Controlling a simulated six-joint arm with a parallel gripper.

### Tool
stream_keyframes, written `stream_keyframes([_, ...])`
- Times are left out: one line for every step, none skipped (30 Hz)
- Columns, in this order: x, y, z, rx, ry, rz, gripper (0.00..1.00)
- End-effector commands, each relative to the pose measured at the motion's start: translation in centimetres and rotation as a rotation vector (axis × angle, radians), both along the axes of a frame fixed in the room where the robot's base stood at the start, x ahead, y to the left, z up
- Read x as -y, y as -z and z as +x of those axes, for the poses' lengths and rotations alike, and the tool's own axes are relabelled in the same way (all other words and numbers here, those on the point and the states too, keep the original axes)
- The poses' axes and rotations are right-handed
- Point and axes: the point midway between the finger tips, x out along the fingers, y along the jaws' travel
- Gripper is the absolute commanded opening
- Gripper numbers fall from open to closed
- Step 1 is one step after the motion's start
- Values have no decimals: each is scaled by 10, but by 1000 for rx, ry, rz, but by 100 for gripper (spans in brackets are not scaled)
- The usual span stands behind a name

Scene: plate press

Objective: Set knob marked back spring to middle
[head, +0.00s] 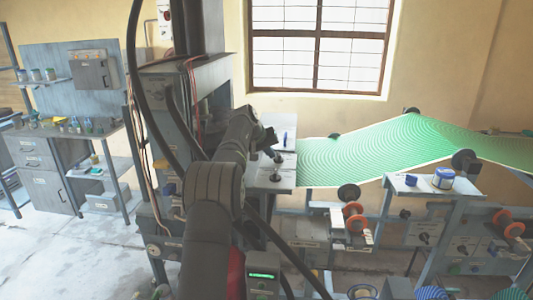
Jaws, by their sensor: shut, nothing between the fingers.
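My arm reaches up from the bottom of the head view, and its end with my gripper (268,143) is over a small grey bench top (284,183). The gripper is small and dark here, shut and empty. A dark round knob or lever (275,176) stands on the bench top just below the gripper, apart from it as far as I can tell. Another dark control (277,158) is partly hidden by the gripper. Several black knobs sit on grey panels at lower right, including one knob (424,238). The labels are too small to read, so I cannot tell which is back spring.
A green striped sheet (390,148) runs over rollers to the right. A tall grey machine with cables stands left of my arm. Open floor lies at far left.

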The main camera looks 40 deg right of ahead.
Motion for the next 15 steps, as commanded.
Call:
stream_keyframes([0,0,0,0,0,0,0])
stream_keyframes([0,0,0,0,0,0,0])
stream_keyframes([0,0,0,0,0,0,0])
stream_keyframes([0,0,0,0,0,0,0])
stream_keyframes([0,0,0,0,0,0,0])
stream_keyframes([0,0,0,0,0,0,0])
stream_keyframes([1,0,0,0,1,-1,0])
stream_keyframes([3,0,-1,0,1,-1,0])
stream_keyframes([6,0,-2,0,2,0,0])
stream_keyframes([8,0,-2,-1,3,0,0])
stream_keyframes([10,0,-2,-1,3,0,0])
stream_keyframes([11,0,-1,-1,3,0,0])
stream_keyframes([12,1,0,-2,4,0,0])
stream_keyframes([12,0,1,-2,4,0,0])
stream_keyframes([13,0,1,-1,4,-1,0])
